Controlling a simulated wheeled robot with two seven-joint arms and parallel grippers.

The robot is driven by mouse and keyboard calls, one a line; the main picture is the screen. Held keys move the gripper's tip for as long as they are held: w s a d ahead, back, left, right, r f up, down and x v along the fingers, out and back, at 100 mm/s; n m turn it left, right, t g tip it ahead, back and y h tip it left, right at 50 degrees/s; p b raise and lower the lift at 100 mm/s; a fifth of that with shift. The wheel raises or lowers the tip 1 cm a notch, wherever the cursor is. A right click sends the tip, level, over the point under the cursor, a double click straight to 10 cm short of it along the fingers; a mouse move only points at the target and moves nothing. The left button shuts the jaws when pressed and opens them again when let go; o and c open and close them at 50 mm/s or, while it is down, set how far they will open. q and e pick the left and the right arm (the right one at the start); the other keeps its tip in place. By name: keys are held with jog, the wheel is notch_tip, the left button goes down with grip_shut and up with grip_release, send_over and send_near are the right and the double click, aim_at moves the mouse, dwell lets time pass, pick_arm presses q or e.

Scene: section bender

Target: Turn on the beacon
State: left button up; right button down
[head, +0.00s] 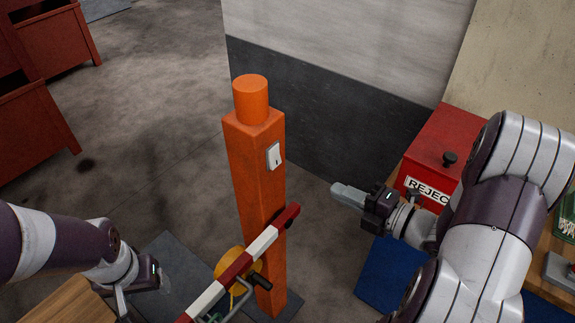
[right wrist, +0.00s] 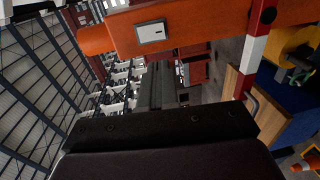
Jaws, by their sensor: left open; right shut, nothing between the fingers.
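The beacon is an orange cylinder (head: 251,100) on top of a square orange post (head: 255,170). A white rocker switch (head: 274,156) sits on the post's right-hand face near the top. In the right wrist view the switch (right wrist: 151,32) shows on the orange post, ahead of the fingers. My right gripper (head: 336,190) is shut and empty, to the right of the post and a little lower than the switch, apart from it. It also shows in the right wrist view (right wrist: 160,85). My left gripper (head: 130,318) is open at the lower left, partly cut off by the frame edge.
A red-and-white striped barrier arm (head: 245,262) crosses in front of the post, with a yellow round part (head: 230,262) beside it. A red REJECT box (head: 448,140) stands at the right. Red bins (head: 35,128) stand at the far left.

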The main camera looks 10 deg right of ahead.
jog(key=p, duration=0.3)
send_near(277, 164)
jog(key=x, duration=0.6)
jog(key=shift+w+a, duration=0.15)
jog(key=shift+w, duration=0.2)
pick_arm(q)
jog(key=shift+w+r, duration=0.2)
jog(key=shift+r, duration=1.05)
